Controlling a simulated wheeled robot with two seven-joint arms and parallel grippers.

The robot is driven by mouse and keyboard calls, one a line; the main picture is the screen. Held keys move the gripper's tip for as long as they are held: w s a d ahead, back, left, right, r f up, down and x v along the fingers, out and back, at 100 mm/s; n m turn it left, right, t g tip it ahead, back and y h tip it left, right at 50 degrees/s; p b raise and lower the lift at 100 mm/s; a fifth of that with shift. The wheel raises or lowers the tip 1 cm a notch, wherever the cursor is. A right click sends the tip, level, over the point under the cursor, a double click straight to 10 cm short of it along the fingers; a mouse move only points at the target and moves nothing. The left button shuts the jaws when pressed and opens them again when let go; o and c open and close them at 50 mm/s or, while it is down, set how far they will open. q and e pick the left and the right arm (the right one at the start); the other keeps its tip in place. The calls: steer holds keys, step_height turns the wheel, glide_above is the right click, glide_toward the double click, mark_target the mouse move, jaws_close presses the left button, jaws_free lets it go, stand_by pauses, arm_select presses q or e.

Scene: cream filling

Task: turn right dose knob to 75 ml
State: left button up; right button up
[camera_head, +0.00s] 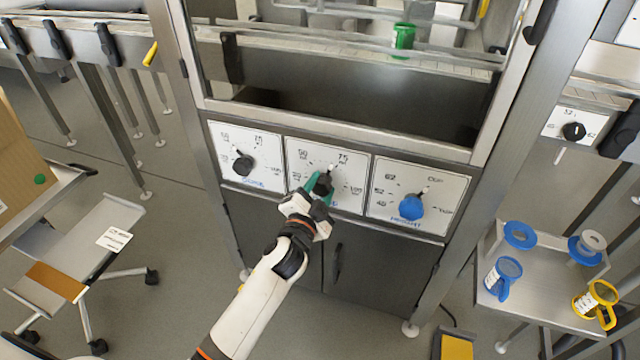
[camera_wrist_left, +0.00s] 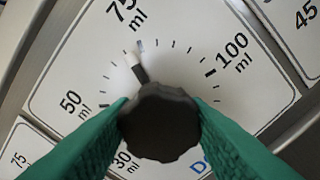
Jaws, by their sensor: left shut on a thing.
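The right dose knob is the black knob on the middle white dial panel (camera_head: 352,190). It shows in the left wrist view (camera_wrist_left: 160,125) with its pointer (camera_wrist_left: 136,66) up and left, close to the 75 ml mark and slightly on the 50 ml side of it. My left gripper (camera_head: 319,185) has its green fingers shut on the knob, one on each side. The fingers also show in the left wrist view (camera_wrist_left: 160,130). They hide part of the lower scale and the label. My right gripper is not in view.
Another black dose knob (camera_head: 242,165) is on the panel to the left. A blue height knob (camera_head: 411,207) is close on the right. A green container (camera_head: 403,40) stands above on the conveyor.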

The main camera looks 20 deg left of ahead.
arm_select(q)
steer(key=shift+m+p, duration=0.35)
steer(key=shift+m, duration=0.85)
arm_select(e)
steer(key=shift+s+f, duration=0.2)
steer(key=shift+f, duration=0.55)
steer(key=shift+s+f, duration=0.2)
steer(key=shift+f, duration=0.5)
arm_select(q)
steer(key=o, duration=1)
steer(key=shift+s, duration=0.1)
